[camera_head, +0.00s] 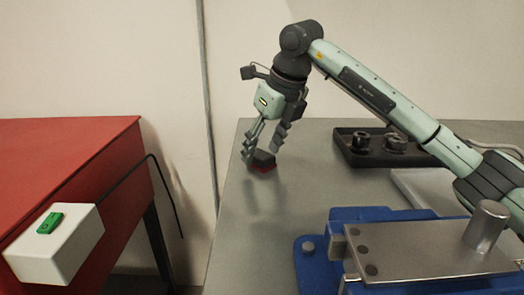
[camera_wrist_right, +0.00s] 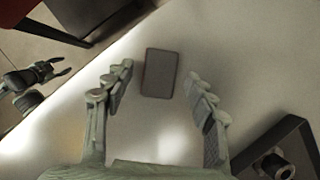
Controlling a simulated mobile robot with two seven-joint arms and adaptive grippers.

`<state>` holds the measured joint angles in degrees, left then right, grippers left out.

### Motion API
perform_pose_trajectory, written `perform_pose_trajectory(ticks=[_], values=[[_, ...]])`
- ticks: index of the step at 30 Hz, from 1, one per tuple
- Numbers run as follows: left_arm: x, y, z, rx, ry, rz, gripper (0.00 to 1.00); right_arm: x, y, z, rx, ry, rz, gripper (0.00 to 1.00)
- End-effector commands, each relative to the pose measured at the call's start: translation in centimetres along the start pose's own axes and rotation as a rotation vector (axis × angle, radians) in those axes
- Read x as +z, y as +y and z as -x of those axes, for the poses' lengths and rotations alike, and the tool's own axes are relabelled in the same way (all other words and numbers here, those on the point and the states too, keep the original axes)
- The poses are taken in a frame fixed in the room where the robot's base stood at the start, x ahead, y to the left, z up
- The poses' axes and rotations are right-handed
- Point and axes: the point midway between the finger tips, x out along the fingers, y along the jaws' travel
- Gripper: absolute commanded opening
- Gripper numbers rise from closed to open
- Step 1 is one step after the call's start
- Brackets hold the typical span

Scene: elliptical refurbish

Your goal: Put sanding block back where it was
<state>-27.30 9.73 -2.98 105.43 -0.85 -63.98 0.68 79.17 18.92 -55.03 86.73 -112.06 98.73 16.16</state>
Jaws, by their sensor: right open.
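The sanding block (camera_head: 263,161) is a small dark block with a reddish lower edge, lying on the grey metal bench top near its left edge. In the right wrist view the sanding block (camera_wrist_right: 160,73) is a dark rectangle just beyond and between the fingertips. My right gripper (camera_head: 264,150) is open and points down above the block, with its fingers to either side; it also shows open in the right wrist view (camera_wrist_right: 160,78). Nothing is held in it. In the right wrist view, my left gripper (camera_wrist_right: 56,70) shows at the left, with its fingers apart, away from the bench.
A black tray (camera_head: 350,150) with round metal parts lies at the back right of the grey bench (camera_head: 228,235). A blue vise (camera_head: 312,262) fills the front right. A red table (camera_head: 70,165) with a white switch box (camera_head: 60,250) stands left, across a gap.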

Motion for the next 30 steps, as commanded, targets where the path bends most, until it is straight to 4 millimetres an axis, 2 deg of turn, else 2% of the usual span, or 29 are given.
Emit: perform_pose_trajectory(ticks=[4,9,15,21,30], values=[[0.3,0.0,0.1,-0.001,-0.010,-0.001,0.40,0.1,-0.1,3.2,-0.005,-0.006,0.001,0.56],[-0.8,0.0,1.2,-0.004,0.015,-0.001,0.40,0.1,-0.1,6.9,-0.004,-0.004,0.000,0.56],[-1.1,-0.2,1.7,-0.007,0.016,0.000,0.40,0.0,0.0,10.0,-0.002,-0.002,0.000,0.56],[-1.0,-0.2,1.7,-0.009,0.014,-0.001,0.40,0.0,0.0,11.0,-0.002,0.000,0.000,0.56],[-0.9,-0.3,1.7,-0.009,0.013,-0.001,0.40,0.0,0.0,11.0,-0.001,0.000,0.000,0.56]])
